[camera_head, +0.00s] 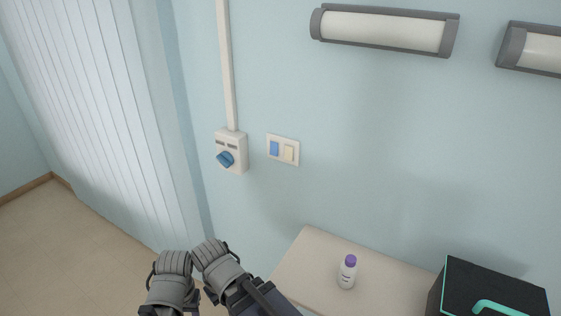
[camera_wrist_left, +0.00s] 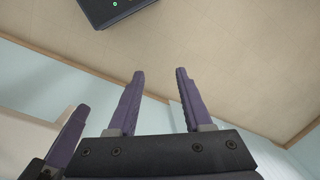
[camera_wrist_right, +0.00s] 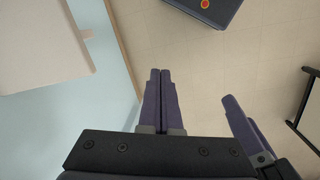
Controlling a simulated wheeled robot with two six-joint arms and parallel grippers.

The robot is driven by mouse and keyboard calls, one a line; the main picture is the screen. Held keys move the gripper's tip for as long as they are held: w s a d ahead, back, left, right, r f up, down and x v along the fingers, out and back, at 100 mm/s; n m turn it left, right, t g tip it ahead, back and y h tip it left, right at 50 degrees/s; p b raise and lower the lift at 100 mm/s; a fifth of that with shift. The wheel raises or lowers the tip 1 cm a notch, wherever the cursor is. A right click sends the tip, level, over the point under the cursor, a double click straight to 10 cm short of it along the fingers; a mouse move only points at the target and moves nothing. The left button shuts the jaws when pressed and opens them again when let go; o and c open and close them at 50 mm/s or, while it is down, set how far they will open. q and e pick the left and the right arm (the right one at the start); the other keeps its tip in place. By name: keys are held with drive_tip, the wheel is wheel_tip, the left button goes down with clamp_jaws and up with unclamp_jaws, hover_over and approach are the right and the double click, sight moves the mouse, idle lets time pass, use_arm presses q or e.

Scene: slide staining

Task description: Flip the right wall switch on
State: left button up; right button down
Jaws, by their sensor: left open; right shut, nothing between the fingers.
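The wall switch plate (camera_head: 283,150) is on the blue wall in the head view. It has a blue rocker (camera_head: 274,148) on its left and a cream right switch (camera_head: 290,153). I cannot tell from here how the right switch is tilted. Both my arms are low in the head view, left of and below the plate and apart from it. My left gripper (camera_wrist_left: 160,74) is open and empty in the left wrist view. My right gripper (camera_wrist_right: 160,72) is shut with nothing in it. The grippers are close side by side.
A box with a blue rotary knob (camera_head: 226,158) is just left of the plate, under a conduit (camera_head: 227,70). A counter (camera_head: 304,255) below holds a purple-capped bottle (camera_head: 347,272) and a black box (camera_head: 488,290). Wall lamps (camera_head: 385,29) are above. The wall around the plate is clear.

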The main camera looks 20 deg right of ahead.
use_arm(q)
drive_tip(key=shift+o, duration=0.6)
drive_tip(key=o, duration=0.5)
drive_tip(key=shift+r+p, duration=0.5)
drive_tip(key=shift+c, duration=0.2)
drive_tip(key=shift+o, duration=0.5)
drive_tip(key=shift+r+p, duration=0.45)
use_arm(e)
drive_tip(key=w+d+r+t+h, duration=0.5)
drive_tip(key=w+d+r+h, duration=0.3)
drive_tip(key=w+d, duration=0.45)
use_arm(q)
drive_tip(key=shift+r+p, duration=0.55)
use_arm(e)
drive_tip(key=w+d+r+n+t+h, duration=0.1)
drive_tip(key=w+r+n+t+h, duration=0.1)
drive_tip(key=w+r, duration=0.2)
drive_tip(key=w+d+r+n+t+h, duration=0.1)
drive_tip(key=w+d+r+t, duration=0.1)
drive_tip(key=r, duration=0.8)
drive_tip(key=shift+w+r+n+t+h, duration=0.15)
drive_tip(key=shift+w+n+t+h, duration=0.25)
drive_tip(key=shift+w+t, duration=0.45)
drive_tip(key=shift+w, duration=0.1)
